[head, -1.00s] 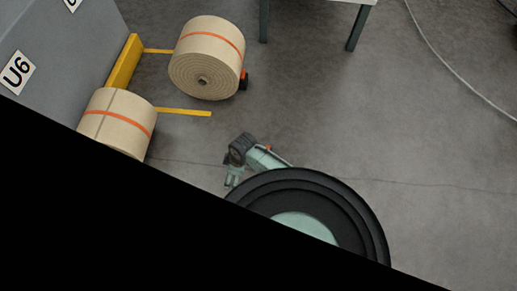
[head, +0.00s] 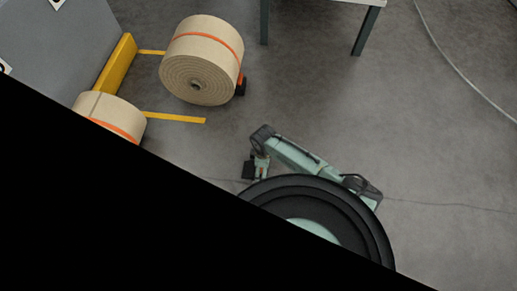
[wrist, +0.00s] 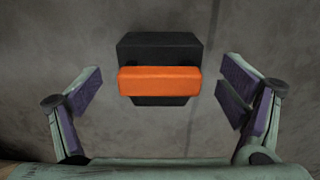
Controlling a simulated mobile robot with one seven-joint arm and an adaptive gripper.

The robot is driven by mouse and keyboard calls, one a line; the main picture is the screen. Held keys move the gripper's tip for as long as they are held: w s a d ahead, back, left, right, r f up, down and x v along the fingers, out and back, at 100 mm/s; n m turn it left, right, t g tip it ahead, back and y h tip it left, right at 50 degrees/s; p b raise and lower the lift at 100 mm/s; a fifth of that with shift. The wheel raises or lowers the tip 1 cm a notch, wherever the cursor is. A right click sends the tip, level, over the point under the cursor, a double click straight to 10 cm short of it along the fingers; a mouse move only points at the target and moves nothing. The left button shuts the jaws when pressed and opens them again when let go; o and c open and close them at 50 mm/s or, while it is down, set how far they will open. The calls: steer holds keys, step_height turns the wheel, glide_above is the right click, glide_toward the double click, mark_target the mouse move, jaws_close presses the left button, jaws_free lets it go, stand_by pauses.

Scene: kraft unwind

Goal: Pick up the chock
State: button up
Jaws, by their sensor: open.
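The chock (wrist: 159,80) is a black block with an orange bar across it. In the wrist view it is upper centre, on the grey floor between the sides of my gripper (wrist: 161,95). The gripper is open and its purple-padded fingers stand apart from the chock on both sides. In the head view my gripper (head: 261,171) points down beside a dark block (head: 249,170), which looks like the same chock, partly hidden. Whether the fingertips are level with the chock is hard to tell.
A large kraft roll (head: 196,87) stands at upper left with another black and orange block (head: 241,84) against it. A second roll (head: 114,112), a yellow bar (head: 116,66) and a grey cabinet (head: 60,50) are further left. A table leg (head: 365,32) and cable (head: 450,60) are at the back.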

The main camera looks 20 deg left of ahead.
steer(key=shift+f, duration=1.6)
steer(key=shift+c, duration=0.2)
steer(key=c, duration=1.3)
